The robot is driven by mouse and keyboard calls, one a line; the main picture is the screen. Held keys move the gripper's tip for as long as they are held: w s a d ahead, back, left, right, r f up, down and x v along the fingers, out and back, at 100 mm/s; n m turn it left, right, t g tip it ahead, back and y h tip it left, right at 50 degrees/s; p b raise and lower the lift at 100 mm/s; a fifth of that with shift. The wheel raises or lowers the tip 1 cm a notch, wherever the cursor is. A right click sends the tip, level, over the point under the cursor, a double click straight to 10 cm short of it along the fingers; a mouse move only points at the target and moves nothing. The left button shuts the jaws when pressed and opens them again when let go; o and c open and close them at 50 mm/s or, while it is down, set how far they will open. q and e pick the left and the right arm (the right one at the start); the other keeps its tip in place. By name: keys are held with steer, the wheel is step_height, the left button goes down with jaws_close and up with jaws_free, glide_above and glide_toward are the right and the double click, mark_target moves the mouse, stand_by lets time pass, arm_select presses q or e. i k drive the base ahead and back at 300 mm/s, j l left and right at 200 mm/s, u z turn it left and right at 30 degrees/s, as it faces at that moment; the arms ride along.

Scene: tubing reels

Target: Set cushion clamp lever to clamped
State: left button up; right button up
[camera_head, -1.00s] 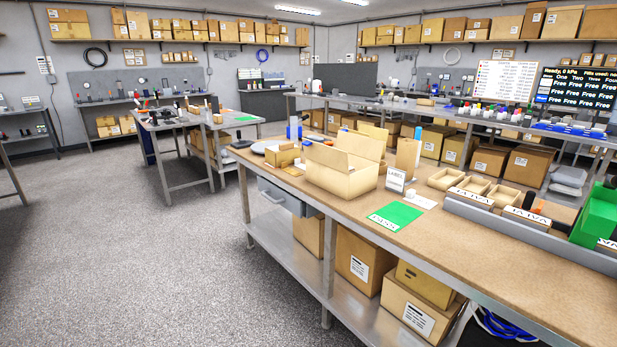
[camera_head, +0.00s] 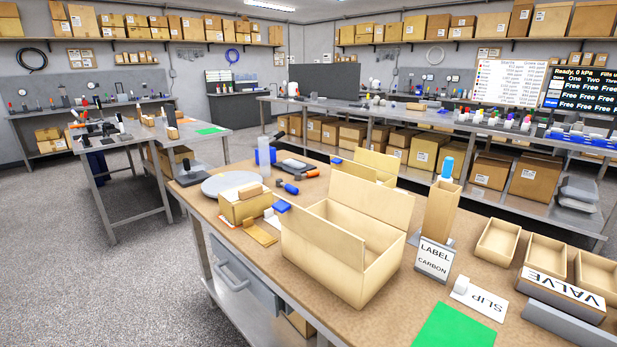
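I cannot make out a cushion clamp or its lever for certain. A dark device (camera_head: 187,174) stands at the bench's far left corner. On the left bench (camera_head: 150,146) are several small dark fixtures (camera_head: 103,130), too small to identify. Neither of my grippers is in view.
The floor (camera_head: 90,290) to the left is clear.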

mark_target(310, 174)
steer(key=u, duration=2)
steer(key=i+u, duration=0.2)
steer(key=i, duration=0.15)
steer(key=i+l+z, duration=0.35)
steer(key=i, duration=1)
steer(key=i+j+z, duration=0.35)
steer(key=i, duration=1.05)
steer(key=i+z, duration=0.2)
steer(key=i, duration=0.4)
steer(key=i+z, duration=0.2)
steer(key=i, duration=0.45)
steer(key=i+j+z, duration=0.2)
steer(key=i, duration=0.4)
steer(key=i+l+z, duration=0.25)
steer(key=z, duration=0.2)
steer(key=i+z, duration=0.95)
steer(key=i+j+z, duration=0.15)
steer(key=z, duration=0.3)
steer(key=i+l, duration=0.1)
steer(key=i, duration=0.95)
steer(key=i+l, duration=0.1)
steer(key=i, duration=1)
steer(key=i+z, duration=0.2)
steer(key=i, duration=0.15)
steer(key=z, duration=3.4)
